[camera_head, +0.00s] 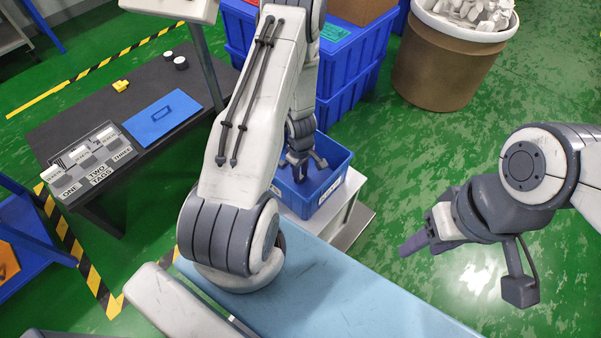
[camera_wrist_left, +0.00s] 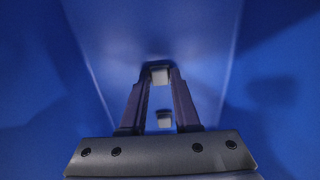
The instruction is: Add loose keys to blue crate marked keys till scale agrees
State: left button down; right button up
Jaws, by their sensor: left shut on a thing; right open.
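A blue open crate (camera_head: 332,200) stands on a white stand at the middle of the head view. My left gripper (camera_head: 305,169) reaches down into it. In the left wrist view its two dark fingers (camera_wrist_left: 160,78) are shut on a small pale grey piece, a loose key (camera_wrist_left: 160,72), between the fingertips. A second pale piece (camera_wrist_left: 165,119) shows lower between the fingers; I cannot tell if it is held. Blue walls surround the fingers. My right gripper (camera_head: 424,236) is open and empty over the green floor at the right. No crate label or scale reading can be read.
A brown drum (camera_head: 440,70) holds many pale loose pieces (camera_head: 470,12). Stacked blue bins (camera_head: 350,70) stand behind the crate. A dark table (camera_head: 130,100) at left bears a tag board (camera_head: 92,165) and a blue panel (camera_head: 162,117). A light blue surface (camera_head: 340,290) lies in front.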

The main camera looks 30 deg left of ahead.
aim_at(301, 176)
pick_arm(q)
jog(key=c, duration=0.6)
grip_release()
jog(key=shift+o, duration=0.2)
notch_tip(301, 176, up, 10)
jog(key=p, duration=1)
jog(key=shift+r, duration=0.25)
